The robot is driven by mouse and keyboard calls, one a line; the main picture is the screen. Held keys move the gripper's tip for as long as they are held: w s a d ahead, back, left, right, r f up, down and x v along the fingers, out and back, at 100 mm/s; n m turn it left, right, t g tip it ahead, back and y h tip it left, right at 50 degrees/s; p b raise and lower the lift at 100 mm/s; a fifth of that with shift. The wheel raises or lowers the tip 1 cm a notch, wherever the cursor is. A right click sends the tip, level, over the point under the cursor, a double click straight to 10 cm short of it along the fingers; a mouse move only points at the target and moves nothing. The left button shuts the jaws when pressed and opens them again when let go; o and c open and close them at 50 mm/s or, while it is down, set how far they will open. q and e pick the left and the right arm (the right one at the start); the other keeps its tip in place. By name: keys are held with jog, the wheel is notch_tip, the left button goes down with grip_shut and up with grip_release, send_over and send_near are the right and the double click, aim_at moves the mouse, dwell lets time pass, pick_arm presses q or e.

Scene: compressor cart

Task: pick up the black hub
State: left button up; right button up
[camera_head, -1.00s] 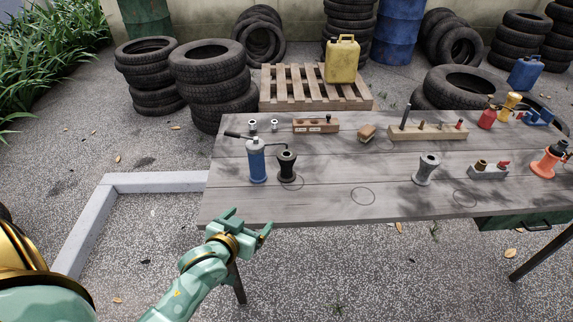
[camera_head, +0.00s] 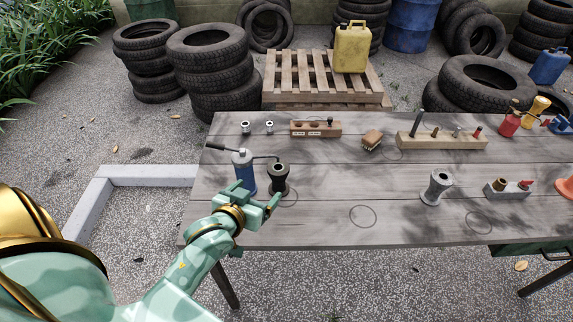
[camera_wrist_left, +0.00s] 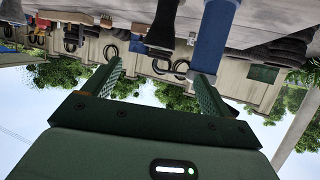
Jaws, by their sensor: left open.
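The black hub (camera_head: 279,178) stands upright on the table near its front left, with a flared base and a wider top. In the left wrist view, which is upside down, the hub (camera_wrist_left: 163,27) shows at the top, beyond the fingertips. My left gripper (camera_head: 254,198) is open and empty, just in front of the hub and a blue cylinder tool. Its two fingers also show apart in the left wrist view (camera_wrist_left: 160,73). I see no contact with the hub. My right gripper is not in view.
The blue tool (camera_head: 247,173) with a crank handle stands close left of the hub; its lower part is partly covered by my gripper. A grey hub (camera_head: 437,188) stands to the right. Wooden blocks (camera_head: 315,129) lie behind. The table (camera_head: 330,224) is clear at front middle.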

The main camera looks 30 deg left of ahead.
pick_arm(q)
jog(key=w, duration=0.2)
jog(key=b, duration=0.3)
send_near(281, 166)
jog(key=shift+w+a+f, duration=0.25)
jog(key=shift+w+f, duration=0.5)
jog(key=shift+f, duration=0.2)
jog(key=x, duration=0.3)
jog(key=shift+b, duration=0.3)
jog(key=shift+w+a, duration=0.1)
jog(key=shift+w, duration=0.4)
jog(key=b+x, duration=0.2)
jog(key=x, duration=0.3)
jog(key=shift+s, duration=0.1)
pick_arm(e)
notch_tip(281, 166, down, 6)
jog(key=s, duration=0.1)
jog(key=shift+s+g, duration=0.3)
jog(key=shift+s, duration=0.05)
pick_arm(q)
jog(key=shift+r, duration=0.1)
jog(key=shift+c, duration=0.4)
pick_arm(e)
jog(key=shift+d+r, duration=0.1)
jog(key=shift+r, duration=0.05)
pick_arm(q)
jog(key=c, duration=1.4)
